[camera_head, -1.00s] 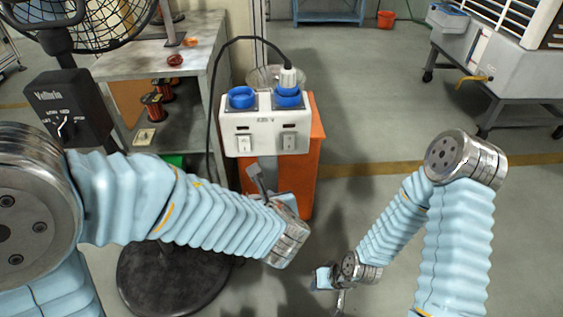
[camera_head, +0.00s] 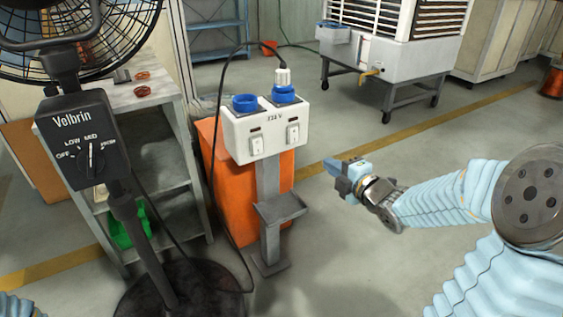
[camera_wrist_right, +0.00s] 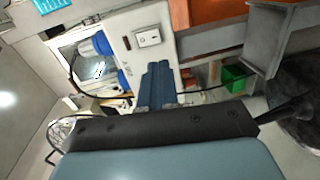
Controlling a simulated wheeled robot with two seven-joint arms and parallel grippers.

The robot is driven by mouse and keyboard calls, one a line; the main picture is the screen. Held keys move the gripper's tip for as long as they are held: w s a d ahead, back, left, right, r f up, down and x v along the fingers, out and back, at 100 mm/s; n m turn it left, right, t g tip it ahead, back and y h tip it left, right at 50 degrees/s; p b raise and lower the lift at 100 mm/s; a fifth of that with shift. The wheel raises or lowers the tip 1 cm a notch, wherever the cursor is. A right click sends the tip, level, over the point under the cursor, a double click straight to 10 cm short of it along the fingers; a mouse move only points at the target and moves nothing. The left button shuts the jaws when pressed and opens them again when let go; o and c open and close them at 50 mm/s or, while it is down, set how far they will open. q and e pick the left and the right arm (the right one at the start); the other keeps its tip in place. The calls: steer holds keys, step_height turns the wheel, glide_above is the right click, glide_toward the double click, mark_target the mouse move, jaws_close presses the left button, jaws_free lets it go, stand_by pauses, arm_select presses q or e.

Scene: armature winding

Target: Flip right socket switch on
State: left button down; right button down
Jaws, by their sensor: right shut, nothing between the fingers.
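The white socket box (camera_head: 266,132) stands on a grey post. It has two blue sockets on top and two white rocker switches on the front. The right socket switch (camera_head: 292,133) is uncovered; I cannot tell its position for sure. The left switch (camera_head: 257,146) is beside it. My right gripper (camera_head: 328,165) is shut and empty, to the right of the box and apart from it, pointing left. In the right wrist view, its fingers (camera_wrist_right: 157,85) overlap the box (camera_wrist_right: 125,22), and what seems to be the right switch (camera_wrist_right: 148,38) shows above them. My left gripper is out of view.
A white plug (camera_head: 283,77) sits in the right socket with a black cable. An orange cabinet (camera_head: 225,185) is behind the post. A fan with a dial box (camera_head: 82,138) stands at left. Floor between my right gripper and the box is clear.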

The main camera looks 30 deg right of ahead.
mark_target(295, 140)
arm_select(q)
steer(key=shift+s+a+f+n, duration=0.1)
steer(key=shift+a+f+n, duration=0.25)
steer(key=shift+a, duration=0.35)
arm_select(e)
steer(key=shift+s+a+r+n, duration=0.2)
steer(key=shift+r+n, duration=0.1)
steer(key=w, duration=0.4)
steer(key=w+f, duration=0.1)
steer(key=w, duration=0.4)
steer(key=w+a+p, duration=0.1)
steer(key=w, duration=0.4)
steer(key=shift+f, duration=0.35)
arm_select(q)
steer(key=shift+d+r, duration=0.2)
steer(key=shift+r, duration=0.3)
